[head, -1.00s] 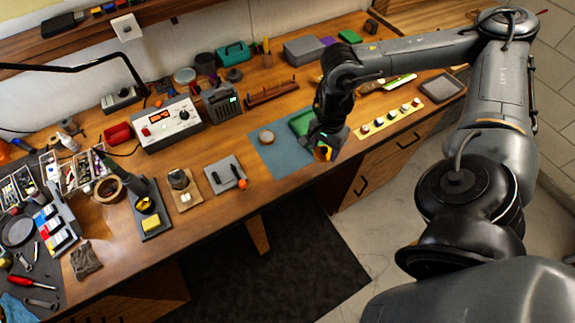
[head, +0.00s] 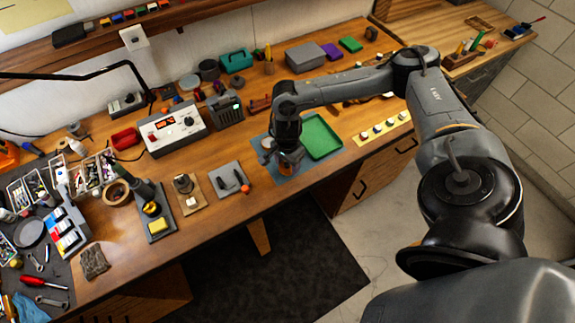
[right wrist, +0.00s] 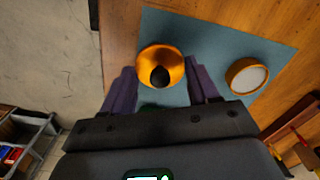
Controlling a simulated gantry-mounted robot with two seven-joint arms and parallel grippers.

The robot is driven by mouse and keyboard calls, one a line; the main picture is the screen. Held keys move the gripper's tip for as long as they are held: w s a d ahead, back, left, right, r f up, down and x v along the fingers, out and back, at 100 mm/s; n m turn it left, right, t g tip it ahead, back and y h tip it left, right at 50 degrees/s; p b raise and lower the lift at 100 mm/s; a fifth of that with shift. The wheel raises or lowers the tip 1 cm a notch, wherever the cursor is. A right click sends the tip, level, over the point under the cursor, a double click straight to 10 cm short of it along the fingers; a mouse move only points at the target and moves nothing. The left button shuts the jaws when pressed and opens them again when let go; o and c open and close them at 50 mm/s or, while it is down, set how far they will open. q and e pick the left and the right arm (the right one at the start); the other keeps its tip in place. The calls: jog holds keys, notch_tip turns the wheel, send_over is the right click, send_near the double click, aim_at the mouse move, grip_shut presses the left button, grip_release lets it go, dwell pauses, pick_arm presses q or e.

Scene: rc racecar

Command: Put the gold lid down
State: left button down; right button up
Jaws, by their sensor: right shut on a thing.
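The gold lid (right wrist: 173,60) is round with a dark knob and sits between the fingers of my right gripper (right wrist: 160,88), which is shut on it. In the head view my right gripper (head: 290,160) points down over the blue mat (head: 299,171), with a bit of orange-gold showing at its tip. The wrist view shows the lid over the mat; I cannot tell whether it touches it. A round container with a pale top (right wrist: 249,77) stands on the mat beside the lid, apart from it. My left gripper is not in view.
A green tray (head: 322,137) lies just right of the gripper. A yellow strip with several knobs (head: 383,128) is further right. The bench's front edge is close to the mat.

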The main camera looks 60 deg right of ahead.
aim_at(288, 168)
notch_tip(288, 168, down, 2)
jog(key=shift+f+p, duration=0.25)
jog(key=shift+p, duration=0.05)
jog(key=shift+f, duration=0.15)
jog(key=shift+f+b, duration=0.15)
jog(key=shift+b, duration=0.15)
jog(key=o, duration=1)
jog(key=shift+r, duration=0.2)
